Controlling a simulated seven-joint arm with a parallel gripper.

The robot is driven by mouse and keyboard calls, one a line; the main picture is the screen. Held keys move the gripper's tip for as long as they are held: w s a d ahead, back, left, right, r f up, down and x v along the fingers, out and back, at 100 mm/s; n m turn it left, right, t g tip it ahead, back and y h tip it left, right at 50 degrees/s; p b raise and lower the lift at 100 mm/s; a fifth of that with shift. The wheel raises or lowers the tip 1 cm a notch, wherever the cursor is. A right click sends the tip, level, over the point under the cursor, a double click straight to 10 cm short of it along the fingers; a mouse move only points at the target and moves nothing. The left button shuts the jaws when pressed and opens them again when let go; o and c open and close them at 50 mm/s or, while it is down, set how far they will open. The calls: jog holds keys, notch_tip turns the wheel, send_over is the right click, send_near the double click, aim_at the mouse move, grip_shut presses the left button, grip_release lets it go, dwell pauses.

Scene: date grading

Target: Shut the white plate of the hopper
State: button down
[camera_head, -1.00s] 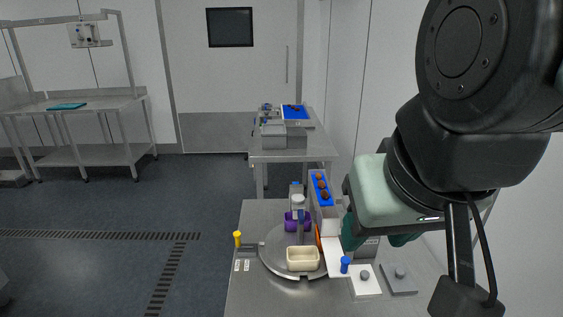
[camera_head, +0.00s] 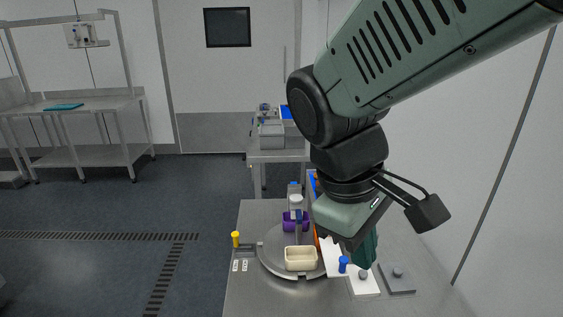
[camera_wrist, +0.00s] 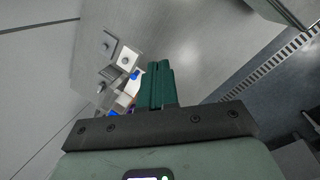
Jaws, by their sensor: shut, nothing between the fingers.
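The white plate (camera_head: 330,258) lies at the right edge of the round turntable, at the near end of the hopper. A blue knob (camera_head: 343,264) stands on its near right end. The hopper (camera_head: 312,187) is mostly hidden behind my arm. My gripper (camera_head: 365,262) points down just right of the blue knob, with its green fingers shut and empty. I cannot tell whether they touch the plate. In the wrist view my closed fingers (camera_wrist: 158,68) are beside the blue knob (camera_wrist: 135,75) and part of the white plate (camera_wrist: 133,87).
A cream tray (camera_head: 300,258) and a purple cup (camera_head: 295,221) stand on the turntable (camera_head: 275,262). A yellow peg (camera_head: 236,239) stands at left. A white block (camera_head: 364,285) and a grey block (camera_head: 397,280), each with a grey knob, lie at right near my fingers.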

jog(key=w+a+f+n+t+h, duration=0.2)
jog(key=w+f+n+t+h, duration=0.15)
jog(key=f+n, duration=0.65)
jog(key=w+a+f+n+t+h, duration=0.25)
jog(key=f+n+h, duration=0.25)
jog(key=f+n, duration=0.55)
jog(key=w+a+f+n+t+h, duration=0.2)
jog(key=w+f+n+h, duration=0.35)
jog(key=n, duration=0.75)
jog(key=w+d+f+y, duration=0.1)
jog(key=w+d+f, duration=0.1)
jog(key=w+d, duration=0.5)
jog(key=shift+d+y, duration=0.3)
jog(key=shift+d, duration=1.1)
